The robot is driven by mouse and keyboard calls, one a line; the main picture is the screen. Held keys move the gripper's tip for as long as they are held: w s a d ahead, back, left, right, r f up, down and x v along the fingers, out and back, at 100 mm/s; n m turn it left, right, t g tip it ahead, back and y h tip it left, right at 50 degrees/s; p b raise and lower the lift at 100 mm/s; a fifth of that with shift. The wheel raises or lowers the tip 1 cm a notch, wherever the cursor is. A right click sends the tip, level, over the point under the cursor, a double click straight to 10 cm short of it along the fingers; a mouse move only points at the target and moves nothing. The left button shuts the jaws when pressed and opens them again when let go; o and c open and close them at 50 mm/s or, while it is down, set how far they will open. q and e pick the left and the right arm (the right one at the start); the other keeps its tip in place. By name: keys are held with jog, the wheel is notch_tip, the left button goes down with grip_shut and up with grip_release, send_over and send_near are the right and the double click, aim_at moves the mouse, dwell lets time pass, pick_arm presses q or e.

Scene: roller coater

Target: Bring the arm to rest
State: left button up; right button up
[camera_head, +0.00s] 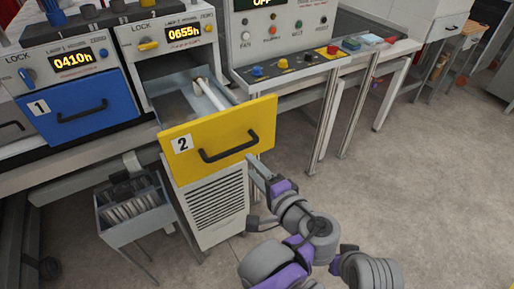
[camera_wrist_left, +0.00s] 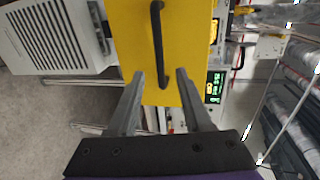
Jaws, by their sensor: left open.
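The yellow drawer (camera_head: 220,133), marked 2, is pulled out, with a white roller (camera_head: 208,92) partly visible inside. Its black handle (camera_head: 230,148) is on the front. My left gripper (camera_head: 259,170) is just below and right of the handle, near the drawer's lower right edge. In the left wrist view, the gripper (camera_wrist_left: 160,75) is open, with its two fingers apart. The yellow front (camera_wrist_left: 132,35) and the black handle (camera_wrist_left: 156,40) show beyond the fingers, the handle between them in the picture. I cannot tell whether the fingers touch the drawer. My right gripper is not visible.
The blue drawer (camera_head: 80,108), marked 1, is shut at left. A control panel (camera_head: 290,68) with buttons stands behind. A grey bin (camera_head: 135,212) and a white vented box (camera_head: 215,208) are below. The floor (camera_head: 430,180) at right is clear.

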pick_arm(q)
jog(key=s+a+f+n+g+h, duration=0.1)
jog(key=s+a+f+n+g, duration=0.1)
jog(key=a+f+g, duration=0.35)
jog(key=s+a+f+n+g+h, duration=0.1)
jog(key=s+a+f+n+h, duration=0.6)
jog(key=s+a+f+n, duration=0.1)
jog(key=s+f+n, duration=0.1)
jog(key=s+f, duration=0.1)
jog(key=s, duration=0.1)
jog(key=shift+a+f+g+h, duration=0.35)
jog(key=shift+f+h, duration=0.05)
